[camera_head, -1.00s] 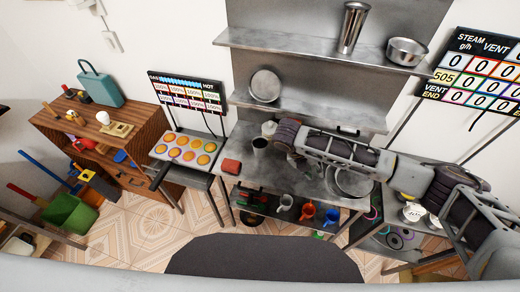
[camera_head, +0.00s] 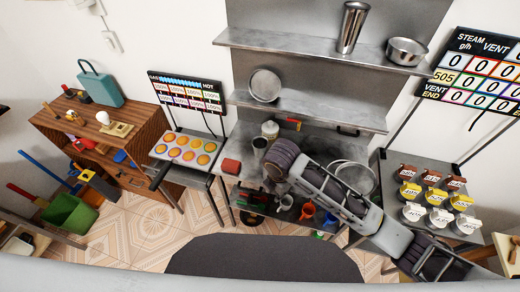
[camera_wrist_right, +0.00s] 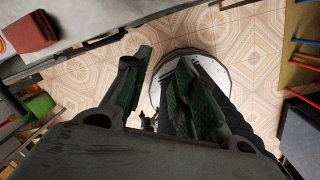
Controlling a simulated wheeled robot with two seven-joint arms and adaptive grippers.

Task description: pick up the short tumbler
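A small grey metal cup (camera_head: 260,146), likely the short tumbler, stands on the steel table left of my right wrist in the head view. A tall steel tumbler (camera_head: 352,27) stands on the upper shelf. My right gripper (camera_head: 270,185) is near the table's front edge, below and apart from the small cup, and is partly hidden by dark clutter. In the right wrist view my right gripper (camera_wrist_right: 162,62) has its green-padded fingers apart, with floor and part of a pale round thing (camera_wrist_right: 205,68) showing beyond. No tumbler shows between them. My left gripper is not in view.
A red block (camera_head: 231,166) lies at the table's left end. A white canister (camera_head: 270,129) stands behind the small cup. Pans (camera_head: 356,177) lie on the right, behind my arm. A lower shelf (camera_head: 300,106) overhangs the table's back.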

